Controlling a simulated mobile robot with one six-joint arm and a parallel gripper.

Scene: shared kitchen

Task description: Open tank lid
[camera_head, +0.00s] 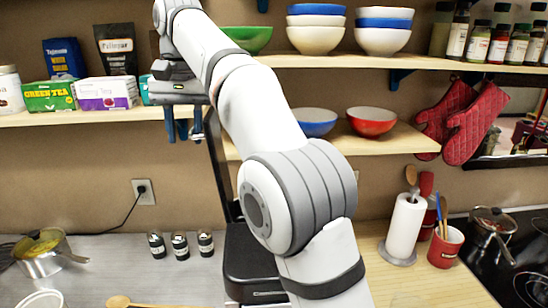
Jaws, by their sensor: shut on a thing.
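A black machine (252,262) stands on the counter behind my arm, which hides much of it. A thin dark panel, apparently the tank lid (218,165), stands steeply upright at the machine's back left, its top leaning left. My gripper (197,124) is at the upper left, in front of the left shelf, with its small fingers pointing down. The fingers are shut on the top edge of the panel, though the contact is small and partly hard to see. The machine's top and the tank opening are mostly hidden by my arm.
Tea boxes (105,93) sit on the left shelf (75,116) close to my gripper. A green bowl (248,38) is behind my arm. Several small jars (180,245) and a wooden spoon (125,302) are left of the machine. A paper towel roll (404,228) stands right.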

